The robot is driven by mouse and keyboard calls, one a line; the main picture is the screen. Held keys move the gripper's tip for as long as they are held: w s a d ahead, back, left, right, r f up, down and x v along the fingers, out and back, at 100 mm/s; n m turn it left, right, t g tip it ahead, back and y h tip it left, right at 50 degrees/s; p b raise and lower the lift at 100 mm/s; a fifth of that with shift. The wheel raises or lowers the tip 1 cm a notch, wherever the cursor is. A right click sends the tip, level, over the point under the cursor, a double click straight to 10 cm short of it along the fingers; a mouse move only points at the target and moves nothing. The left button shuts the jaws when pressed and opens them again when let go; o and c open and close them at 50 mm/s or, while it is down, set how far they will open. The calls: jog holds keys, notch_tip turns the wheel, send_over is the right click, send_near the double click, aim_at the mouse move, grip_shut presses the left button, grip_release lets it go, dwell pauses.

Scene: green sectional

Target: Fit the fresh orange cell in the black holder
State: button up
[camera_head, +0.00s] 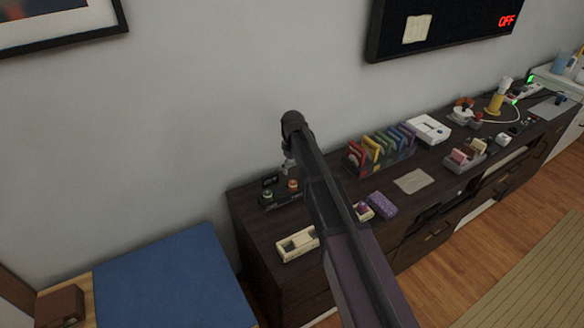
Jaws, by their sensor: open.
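A small black holder (269,205) stands at the left back of the dark sideboard. An orange-topped cell (293,185) and a green-topped cell (268,195) stand at it; whether they sit in slots is too small to tell. I cannot tell which cell is fresh. My arm crosses the picture from the bottom, and its end bends down behind the forearm. My gripper (289,164) shows as a small grey part just above the orange-topped cell, open, with its fingertips partly hidden. Whether it touches the cell is unclear.
A cream slotted case (297,243) lies at the sideboard's front left. A purple box (382,204) and a rack of coloured cases (380,150) stand right of my arm. The wall is close behind. A blue-topped surface (170,280) is at lower left.

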aim_at(293, 182)
jog(key=shift+r+p, duration=1.8)
jog(key=shift+r, duration=0.35)
jog(key=s+d+m, duration=0.9)
jog(key=s+d, duration=1.3)
jog(key=s, duration=0.4)
jog(key=shift+d, duration=0.4)
